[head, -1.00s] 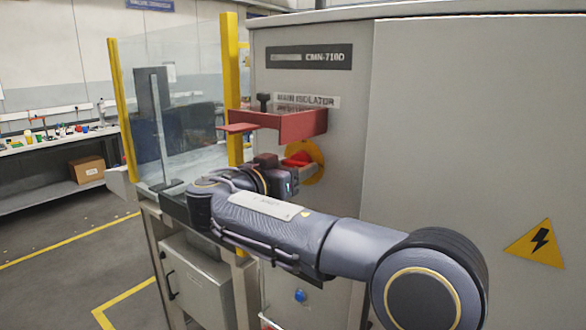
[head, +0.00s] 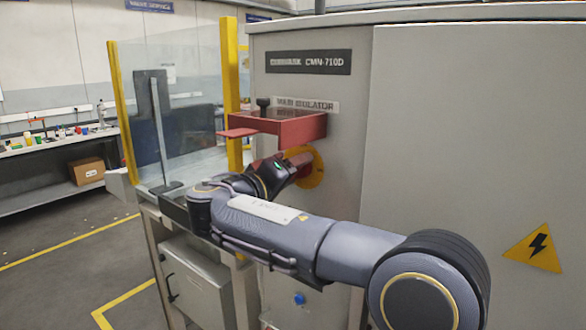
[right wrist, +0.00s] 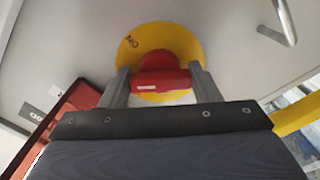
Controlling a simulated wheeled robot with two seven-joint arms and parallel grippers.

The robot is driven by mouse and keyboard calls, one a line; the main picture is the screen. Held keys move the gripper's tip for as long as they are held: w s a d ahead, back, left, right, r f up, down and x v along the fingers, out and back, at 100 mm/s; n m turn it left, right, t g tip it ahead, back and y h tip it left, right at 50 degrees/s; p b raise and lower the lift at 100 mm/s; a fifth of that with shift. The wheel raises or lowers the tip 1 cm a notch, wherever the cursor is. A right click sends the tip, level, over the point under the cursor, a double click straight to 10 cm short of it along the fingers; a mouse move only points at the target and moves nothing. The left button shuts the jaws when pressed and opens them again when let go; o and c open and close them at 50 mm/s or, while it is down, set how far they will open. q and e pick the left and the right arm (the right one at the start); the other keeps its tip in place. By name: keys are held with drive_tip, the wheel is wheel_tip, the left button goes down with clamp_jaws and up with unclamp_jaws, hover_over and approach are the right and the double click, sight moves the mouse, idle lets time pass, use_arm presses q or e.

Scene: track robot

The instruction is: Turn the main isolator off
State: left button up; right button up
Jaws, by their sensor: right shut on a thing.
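The main isolator is a red rotary handle (right wrist: 162,76) on a round yellow plate (right wrist: 178,38), on the front of the grey cabinet. In the head view the yellow plate (head: 318,168) shows under a red guard (head: 290,126), partly hidden by my gripper. A "MAIN ISOLATOR" label (head: 318,106) sits above the guard. My right gripper (right wrist: 160,84) is shut on the red handle, one finger on each side of it. In the head view my right gripper (head: 288,168) is rolled and tilted at the handle. My left gripper is not in view.
The grey cabinet (head: 460,130) fills the right side, with a yellow warning triangle (head: 535,246). A clear guard panel (head: 190,110) with yellow posts stands to the left. A blue button (head: 299,298) is lower on the cabinet. A workbench (head: 50,150) stands far left.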

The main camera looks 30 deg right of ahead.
drive_tip(key=n+p, duration=0.2)
drive_tip(key=n, duration=0.2)
drive_tip(key=shift+r, duration=0.1)
drive_tip(key=shift+n+p, duration=0.9)
drive_tip(key=shift+n, duration=0.7)
drive_tip(key=o, duration=0.7)
drive_tip(key=shift+c, duration=0.2)
drive_tip(key=shift+a, duration=0.1)
drive_tip(key=b+v, duration=0.1)
drive_tip(key=v, duration=0.6)
drive_tip(key=shift+a, duration=0.3)
